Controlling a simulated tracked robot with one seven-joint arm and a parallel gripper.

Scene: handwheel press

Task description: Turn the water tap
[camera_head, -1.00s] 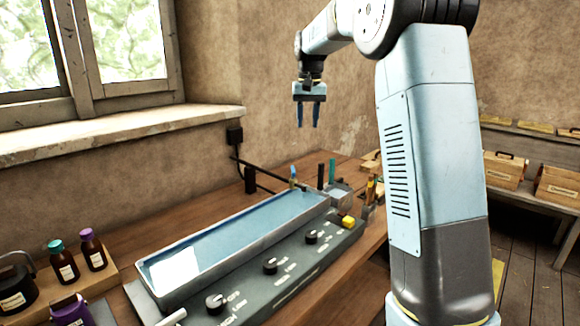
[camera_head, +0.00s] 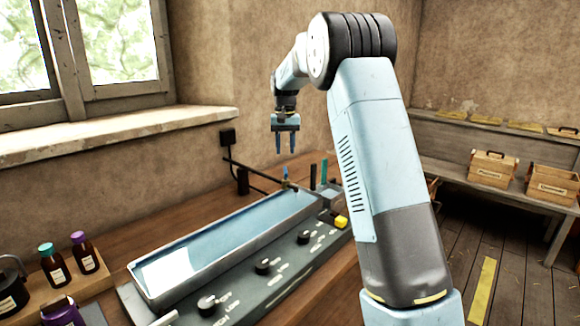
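What looks like the water tap (camera_head: 286,174) is a small upright blue piece at the end of a thin dark pipe (camera_head: 250,169). It stands near the far end of a long metal trough (camera_head: 215,242) with a pale blue inside. My gripper (camera_head: 285,152) points straight down, and its two blue fingers stand apart with nothing between them. In the picture the fingertips are just above the blue piece. The gap in depth between them cannot be told.
A grey panel with black knobs (camera_head: 263,267) and a yellow button (camera_head: 341,222) runs along the trough's front. Upright dark and teal sticks (camera_head: 324,172) stand by its far end. Bottles (camera_head: 53,266) stand at the left. A shelf with wooden boxes (camera_head: 492,169) is at the right.

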